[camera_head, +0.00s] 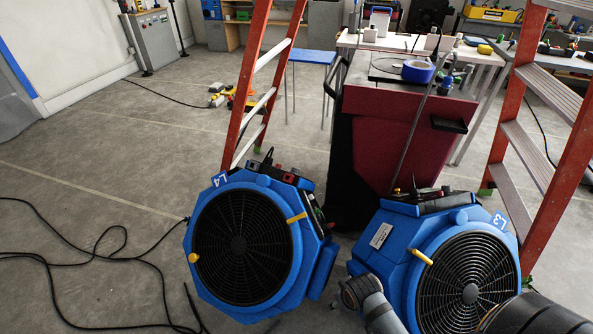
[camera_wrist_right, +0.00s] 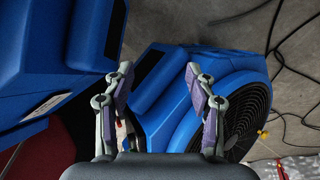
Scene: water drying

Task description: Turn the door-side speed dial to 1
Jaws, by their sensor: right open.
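Two blue fans stand on the floor in the head view, one marked L4 (camera_head: 309,232) at centre left and one marked L3 (camera_head: 400,255) at lower right. Each has a round black grille and small dark and red parts on top. I cannot make out a speed dial or its setting, nor which fan is door-side. In the right wrist view my right gripper (camera_wrist_right: 158,72) is open and empty, with a grilled blue fan (camera_wrist_right: 165,110) beyond its fingers. Another blue housing (camera_wrist_right: 45,55) with a white label fills the upper left. My left gripper is not in view.
A red and black cart (camera_head: 390,130) stands behind the fans. Orange ladders (camera_head: 244,85) (camera_head: 560,165) stand behind L4 and at the right edge. A black cable (camera_head: 80,262) loops over the floor at left. Open floor (camera_head: 110,170) lies left of L4.

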